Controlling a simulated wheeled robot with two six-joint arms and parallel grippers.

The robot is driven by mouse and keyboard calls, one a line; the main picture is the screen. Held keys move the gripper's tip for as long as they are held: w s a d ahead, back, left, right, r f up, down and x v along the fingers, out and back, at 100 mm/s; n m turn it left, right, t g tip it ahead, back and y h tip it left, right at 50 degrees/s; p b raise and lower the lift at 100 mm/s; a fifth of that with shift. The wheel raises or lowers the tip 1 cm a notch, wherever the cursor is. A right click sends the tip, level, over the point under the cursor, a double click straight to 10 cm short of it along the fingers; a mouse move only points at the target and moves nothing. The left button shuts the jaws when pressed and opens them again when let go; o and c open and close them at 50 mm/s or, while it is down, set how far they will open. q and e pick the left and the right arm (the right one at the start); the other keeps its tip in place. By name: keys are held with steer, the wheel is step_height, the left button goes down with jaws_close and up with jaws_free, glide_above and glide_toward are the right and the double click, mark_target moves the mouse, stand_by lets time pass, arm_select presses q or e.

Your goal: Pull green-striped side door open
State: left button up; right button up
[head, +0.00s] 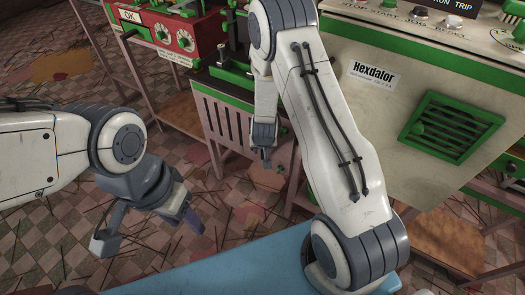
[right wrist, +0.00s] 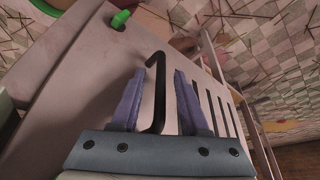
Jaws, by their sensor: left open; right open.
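A pale slotted side panel with green bands along its edges (head: 228,124), seemingly the side door, is on the machine at the centre of the head view. In the right wrist view the grey panel (right wrist: 85,75) fills the middle, with dark slots at its right. A black bent bar handle (right wrist: 159,95) stands between the fingers of my right gripper (right wrist: 159,76), which is open around it without visible grip. In the head view my right gripper (head: 264,155) is in front of the panel, partly hidden by its arm. My left gripper (head: 150,234) is open and empty over the floor.
A cream machine labelled Hexdalor (head: 374,75) with a green vent grille (head: 450,127) stands at the right. A red control box (head: 165,32) is at the back left. A blue surface (head: 240,265) lies at the front. Tiled floor between is littered with thin sticks.

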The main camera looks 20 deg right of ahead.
jaws_close()
stand_by(1.4)
